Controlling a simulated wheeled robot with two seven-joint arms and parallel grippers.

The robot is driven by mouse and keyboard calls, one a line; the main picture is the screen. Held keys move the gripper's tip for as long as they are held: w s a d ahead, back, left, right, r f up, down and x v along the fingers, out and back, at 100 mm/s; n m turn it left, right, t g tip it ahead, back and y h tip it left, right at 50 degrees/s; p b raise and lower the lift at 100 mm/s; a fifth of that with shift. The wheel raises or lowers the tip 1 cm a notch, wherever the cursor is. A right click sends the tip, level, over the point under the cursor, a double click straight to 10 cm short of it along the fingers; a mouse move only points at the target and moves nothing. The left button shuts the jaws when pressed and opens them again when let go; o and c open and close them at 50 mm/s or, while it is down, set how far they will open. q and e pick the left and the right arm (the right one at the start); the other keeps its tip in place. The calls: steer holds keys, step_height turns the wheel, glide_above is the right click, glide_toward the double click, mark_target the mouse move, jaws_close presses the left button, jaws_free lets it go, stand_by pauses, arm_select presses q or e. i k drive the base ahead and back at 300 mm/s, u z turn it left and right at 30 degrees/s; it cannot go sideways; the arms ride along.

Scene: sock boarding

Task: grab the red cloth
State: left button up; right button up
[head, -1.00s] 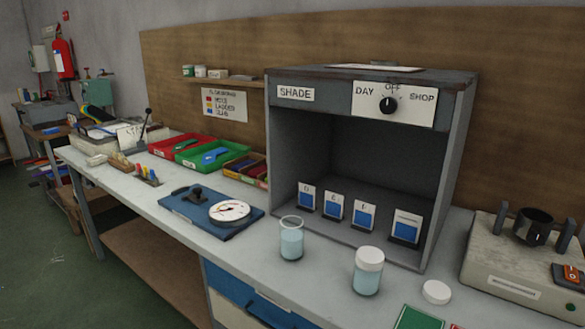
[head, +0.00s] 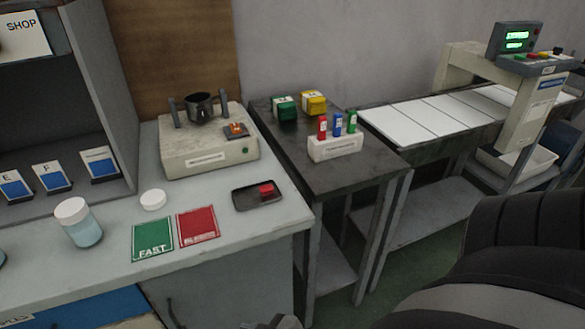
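A small red piece (head: 267,190), which looks like a folded red cloth, lies in a shallow dark tray (head: 243,204) near the right end of the light workbench. A flat red card (head: 198,226) with white lettering lies left of the tray, beside a green card (head: 153,239) marked FAST. My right arm shows large at the lower right. A small grey piece at the bottom edge may be part of my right gripper; its fingers cannot be made out. My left gripper is out of view.
A beige device (head: 208,153) with a dark cup stands behind the tray. A white lid (head: 153,199) and a capped jar (head: 78,222) stand to the left. A dark side table (head: 345,173) holds a white rack (head: 335,148) of coloured bottles.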

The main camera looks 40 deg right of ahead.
mark_target(265, 190)
steer(key=z, duration=1.25)
steer(key=k, duration=0.5)
steer(key=z, duration=1.1)
steer(key=i, duration=0.9)
steer(key=u, duration=2.65)
